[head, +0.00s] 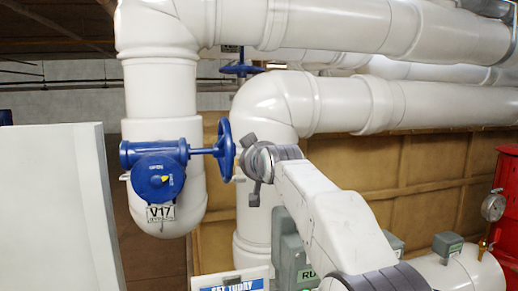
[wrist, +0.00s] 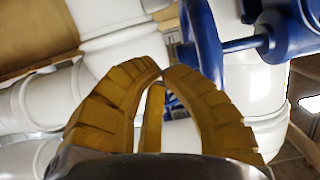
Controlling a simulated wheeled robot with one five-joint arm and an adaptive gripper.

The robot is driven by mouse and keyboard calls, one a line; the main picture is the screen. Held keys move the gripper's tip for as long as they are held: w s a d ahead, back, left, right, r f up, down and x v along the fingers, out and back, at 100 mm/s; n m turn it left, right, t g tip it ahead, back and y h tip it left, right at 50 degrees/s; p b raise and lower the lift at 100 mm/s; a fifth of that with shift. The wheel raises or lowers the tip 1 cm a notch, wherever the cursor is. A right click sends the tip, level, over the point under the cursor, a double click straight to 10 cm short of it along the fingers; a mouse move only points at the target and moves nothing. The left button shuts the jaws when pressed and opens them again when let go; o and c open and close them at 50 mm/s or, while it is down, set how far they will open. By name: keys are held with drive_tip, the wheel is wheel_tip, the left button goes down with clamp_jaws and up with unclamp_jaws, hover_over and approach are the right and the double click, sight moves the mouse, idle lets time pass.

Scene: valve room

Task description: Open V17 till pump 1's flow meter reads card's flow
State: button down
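My gripper (head: 241,163) is just right of the handwheel. In the wrist view its yellow fingers (wrist: 163,72) arch together with tips almost meeting, near the rim; I see nothing clearly held, and cannot tell whether they touch the rim. A card headed "SET TODAY" (head: 232,285) is mostly cut off. No flow reading is legible.
Large white pipes (head: 345,25) run across above and behind the valve. A second blue handwheel (head: 241,70) is further back. A white cabinet (head: 60,200) fills the left. A round gauge (head: 493,207) stands at right before a red object (head: 508,185). A green-labelled grey box (head: 291,250) is behind my arm.

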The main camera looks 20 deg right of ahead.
drive_tip(key=r+b+v, duration=0.1)
drive_tip(key=b+v, duration=0.2)
drive_tip(key=v, duration=0.5)
drive_tip(key=w+f+m+g+b, duration=0.1)
drive_tip(key=w+f+m, duration=0.9)
drive_tip(key=m, duration=0.8)
drive_tip(key=shift+x, duration=1.25)
drive_tip(key=shift+a+r, duration=0.1)
drive_tip(key=shift+w+f+p, duration=0.3)
drive_tip(key=shift+w+p, duration=0.35)
drive_tip(key=shift+p, duration=0.05)
drive_tip(key=shift+p+x, duration=1.4)
drive_tip(key=shift+x, duration=0.3)
drive_tip(key=shift+w+r, duration=0.15)
